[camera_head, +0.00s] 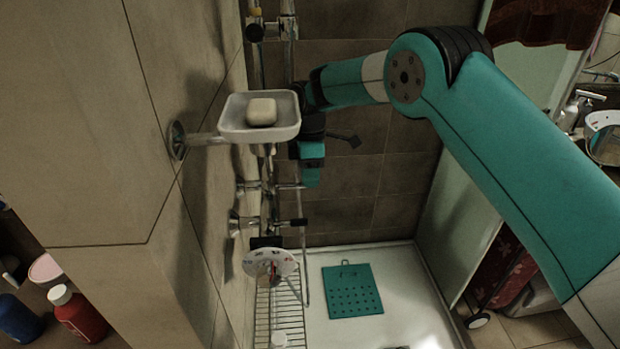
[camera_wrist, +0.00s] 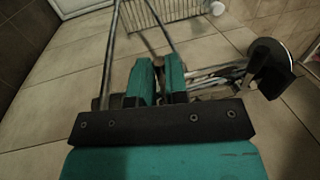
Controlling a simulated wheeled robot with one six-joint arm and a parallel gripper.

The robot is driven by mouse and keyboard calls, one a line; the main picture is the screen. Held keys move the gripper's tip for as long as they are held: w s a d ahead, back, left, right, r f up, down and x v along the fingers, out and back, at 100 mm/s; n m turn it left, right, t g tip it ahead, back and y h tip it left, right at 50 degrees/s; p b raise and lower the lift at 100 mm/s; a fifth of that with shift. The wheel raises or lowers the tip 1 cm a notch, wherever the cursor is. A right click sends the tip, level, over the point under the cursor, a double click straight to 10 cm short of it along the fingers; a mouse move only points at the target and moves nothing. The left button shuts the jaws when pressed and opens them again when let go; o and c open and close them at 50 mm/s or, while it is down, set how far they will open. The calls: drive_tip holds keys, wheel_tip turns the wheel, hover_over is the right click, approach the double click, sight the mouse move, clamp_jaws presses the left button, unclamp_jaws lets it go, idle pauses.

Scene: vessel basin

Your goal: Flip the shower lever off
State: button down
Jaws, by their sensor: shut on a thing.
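The shower mixer (camera_head: 254,187) is on the left wall, with a lever (camera_head: 290,187) sticking out to the right from it. My gripper (camera_head: 311,178) points down at that lever's outer end, below the soap dish. In the wrist view my gripper's two teal fingers (camera_wrist: 161,82) are close together with a narrow gap. They are shut on what appears to be the lever, whose held end is mostly hidden between them. A second fitting with a dark-ended handle (camera_head: 297,222) sits just below, apart from the fingers.
A white soap dish (camera_head: 234,130) with a soap bar (camera_head: 262,112) juts from the wall close beside my arm. Below are a round dial-like disc (camera_head: 270,263), a wire rack (camera_head: 279,316) and a teal mat (camera_head: 352,291). Open room lies right of the gripper.

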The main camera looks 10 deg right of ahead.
drive_tip(key=shift+s+a, duration=0.1)
drive_tip(key=c, duration=1.1)
unclamp_jaws()
drive_tip(key=shift+c, duration=0.2)
wheel_tip(320, 180, up, 7)
drive_tip(key=shift+w+d+r+b, duration=0.25)
drive_tip(key=shift+w+b, duration=0.1)
drive_tip(key=shift+w, duration=0.1)
drive_tip(key=shift+f, duration=0.1)
